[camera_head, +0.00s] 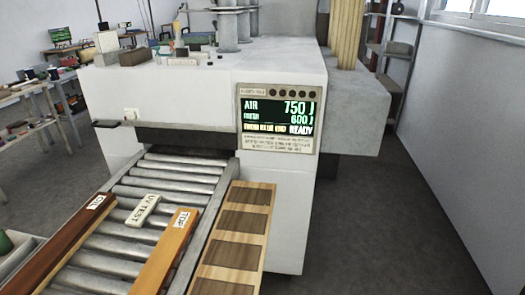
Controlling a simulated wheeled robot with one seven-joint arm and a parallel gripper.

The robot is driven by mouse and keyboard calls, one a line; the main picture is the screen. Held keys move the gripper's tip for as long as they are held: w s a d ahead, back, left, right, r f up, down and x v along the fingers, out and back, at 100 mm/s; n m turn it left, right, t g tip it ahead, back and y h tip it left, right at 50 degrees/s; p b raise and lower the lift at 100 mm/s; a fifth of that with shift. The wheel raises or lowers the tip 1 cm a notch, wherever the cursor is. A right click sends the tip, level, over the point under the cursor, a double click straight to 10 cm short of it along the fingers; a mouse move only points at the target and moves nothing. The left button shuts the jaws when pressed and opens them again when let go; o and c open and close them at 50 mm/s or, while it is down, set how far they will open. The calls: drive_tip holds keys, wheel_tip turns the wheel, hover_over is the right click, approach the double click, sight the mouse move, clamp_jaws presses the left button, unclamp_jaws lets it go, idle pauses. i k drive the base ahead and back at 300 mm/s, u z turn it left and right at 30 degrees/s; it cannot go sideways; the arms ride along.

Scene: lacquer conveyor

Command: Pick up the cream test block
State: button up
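The cream test block (142,210), marked "UV TEST", lies flat on the metal rollers of the conveyor (168,177). It lies at a slant between two wooden bars. The bar on its left is dark reddish brown (66,246) with a white label. The bar on its right is orange-brown (163,256) with a white label that reads "TOP". The block is apart from both bars, and its top is uncovered. My gripper is not in view.
The conveyor leads to a dark slot in a white machine (280,185). Its screen (277,118) shows AIR 750, FRESH 600 and READY. A wooden rack (246,195) with dark panels runs along the conveyor's right side. Grey floor (370,235) is clear on the right, before a wall.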

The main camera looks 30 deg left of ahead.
sight(143, 211)
drive_tip(key=i, duration=1.65)
drive_tip(key=u, duration=2.75)
drive_tip(key=i, duration=1)
drive_tip(key=u, duration=1.5)
